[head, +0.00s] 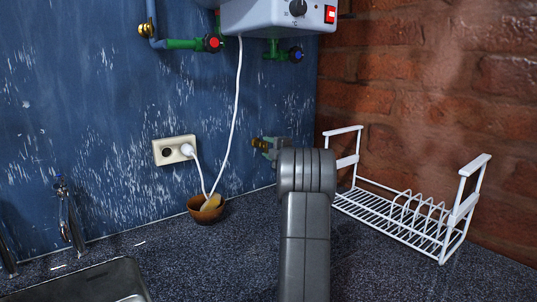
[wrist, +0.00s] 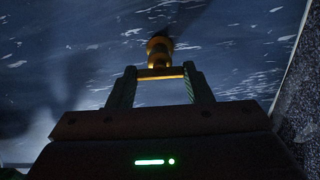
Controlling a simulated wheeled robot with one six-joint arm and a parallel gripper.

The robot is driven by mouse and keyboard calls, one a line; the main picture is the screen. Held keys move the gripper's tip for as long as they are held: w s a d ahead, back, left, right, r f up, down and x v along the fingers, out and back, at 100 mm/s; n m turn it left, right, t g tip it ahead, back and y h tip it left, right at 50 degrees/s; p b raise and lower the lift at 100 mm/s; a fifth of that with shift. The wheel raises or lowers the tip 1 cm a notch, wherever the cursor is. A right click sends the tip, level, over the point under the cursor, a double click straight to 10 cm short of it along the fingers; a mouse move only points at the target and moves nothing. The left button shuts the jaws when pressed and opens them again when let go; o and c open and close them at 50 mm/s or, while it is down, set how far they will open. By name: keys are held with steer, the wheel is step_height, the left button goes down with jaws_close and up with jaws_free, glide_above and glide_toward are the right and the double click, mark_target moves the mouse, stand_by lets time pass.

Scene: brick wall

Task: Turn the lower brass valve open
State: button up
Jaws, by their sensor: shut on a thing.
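The lower brass valve (wrist: 159,52) sticks out from the blue wall in the wrist view, with its yellow handle bar lying crosswise. My gripper (wrist: 160,72) is shut on this handle, with one finger at each end of the bar. In the head view a small brass part of the valve (head: 257,143) shows just left of my arm. My arm hides the rest of it and most of the gripper there. The wrist view is dark, so fine detail of the contact cannot be told.
A white heater box (head: 270,14) with red and blue valves hangs above. Another brass valve (head: 146,30) sits upper left. A white cord runs to the socket (head: 174,150). A brown bowl (head: 200,216) and a white dish rack (head: 400,221) stand on the counter. A sink (head: 80,283) lies front left.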

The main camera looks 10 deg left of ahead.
steer(key=shift+f+n+b, duration=0.1)
steer(key=shift+n+b, duration=0.2)
steer(key=shift+n, duration=0.2)
steer(key=o, duration=1)
steer(key=b+v, duration=0.1)
steer(key=v, duration=1.2)
steer(key=shift+s+d, duration=0.25)
steer(key=shift+d, duration=0.05)
steer(key=p+x, duration=0.1)
steer(key=x, duration=1.2)
steer(key=shift+w+a, duration=0.3)
